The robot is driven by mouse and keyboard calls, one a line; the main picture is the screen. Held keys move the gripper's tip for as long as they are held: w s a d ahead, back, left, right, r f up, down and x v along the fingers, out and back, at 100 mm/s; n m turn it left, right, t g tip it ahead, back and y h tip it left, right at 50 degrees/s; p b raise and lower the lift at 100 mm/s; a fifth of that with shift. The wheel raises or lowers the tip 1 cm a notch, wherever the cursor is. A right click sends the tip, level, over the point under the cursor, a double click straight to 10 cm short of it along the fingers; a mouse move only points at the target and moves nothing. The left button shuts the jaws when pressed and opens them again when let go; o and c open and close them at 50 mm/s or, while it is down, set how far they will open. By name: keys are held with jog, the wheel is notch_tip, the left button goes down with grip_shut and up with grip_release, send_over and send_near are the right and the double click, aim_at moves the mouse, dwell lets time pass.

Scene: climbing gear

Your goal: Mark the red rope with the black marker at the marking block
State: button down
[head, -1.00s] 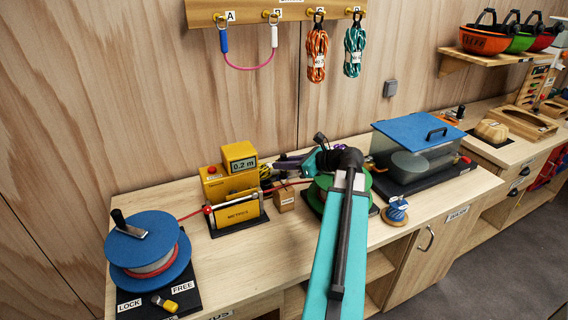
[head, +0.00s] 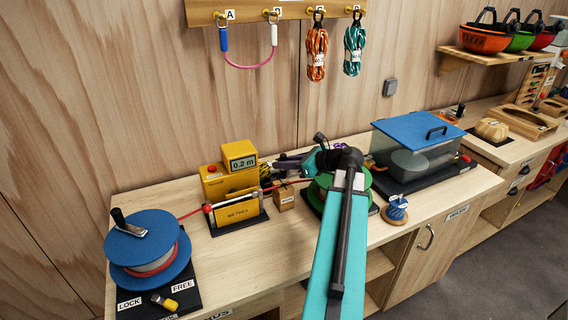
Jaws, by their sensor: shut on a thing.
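The red rope (head: 190,214) runs from the blue reel (head: 150,244) at the left to the yellow metre unit, whose display reads 0.2 m. It shows again above the small wooden marking block (head: 284,198) and runs towards the green reel (head: 318,196). My gripper (head: 267,173) is behind and just left of the block, close to the rope. It is shut on a small dark thing, which looks like the black marker. It is too small and partly hidden to tell whether its tip touches the rope.
The yellow metre unit (head: 236,193) stands close left of my gripper. A clear bin with a blue lid (head: 423,130) and a blue spool (head: 397,210) are to the right of the green reel. Hung ropes (head: 317,50) are above. The bench front is mostly clear.

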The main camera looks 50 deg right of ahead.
jog(key=shift+r+p, duration=3.65)
jog(key=shift+r, duration=0.4)
